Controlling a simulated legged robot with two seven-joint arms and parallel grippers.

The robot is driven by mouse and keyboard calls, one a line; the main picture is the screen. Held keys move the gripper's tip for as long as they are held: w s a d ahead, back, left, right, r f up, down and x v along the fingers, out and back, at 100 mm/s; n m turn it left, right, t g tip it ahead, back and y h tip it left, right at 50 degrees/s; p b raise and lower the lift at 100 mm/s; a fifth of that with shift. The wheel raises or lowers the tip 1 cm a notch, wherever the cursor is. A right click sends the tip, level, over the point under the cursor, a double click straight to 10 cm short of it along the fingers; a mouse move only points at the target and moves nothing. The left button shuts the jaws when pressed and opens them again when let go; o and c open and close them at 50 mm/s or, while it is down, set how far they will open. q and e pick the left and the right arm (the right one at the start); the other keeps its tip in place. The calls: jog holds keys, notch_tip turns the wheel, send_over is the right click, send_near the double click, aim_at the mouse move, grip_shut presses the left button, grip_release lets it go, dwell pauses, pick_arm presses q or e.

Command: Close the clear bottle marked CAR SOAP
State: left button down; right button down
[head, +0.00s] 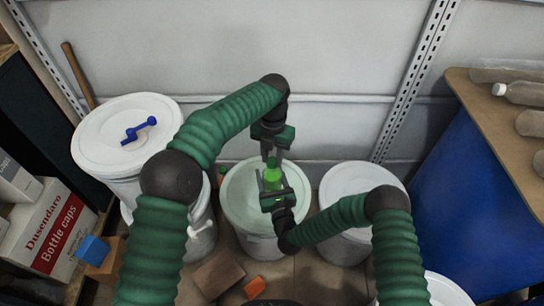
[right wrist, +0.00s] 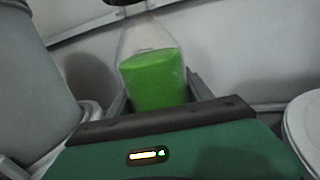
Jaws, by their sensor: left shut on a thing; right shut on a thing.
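The clear bottle (head: 272,176) holds bright green liquid and is over a white drum in the head view. In the right wrist view the bottle (right wrist: 150,75) stands roughly upright between the finger bars, its neck narrowing upward. No CAR SOAP marking is readable. My right gripper (head: 272,188) is shut on the bottle's body. My left gripper (head: 271,160) comes from above and is shut at the bottle's top, on what appears to be the cap, which its fingers hide. A dark part shows at the neck in the right wrist view. I cannot tell how the cap sits.
A white drum (head: 236,205) is below the bottle, with another lidded drum (head: 345,180) at right. A lidded drum (head: 105,125) at left carries a blue crank-shaped piece (head: 139,129). A bottle caps box (head: 52,228) lies at left. A bench (head: 490,105) with clear bottles stands at right.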

pick_arm(q)
jog(key=shift+w, duration=0.15)
jog(key=c, duration=1.1)
grip_release()
jog(key=shift+r, duration=2.3)
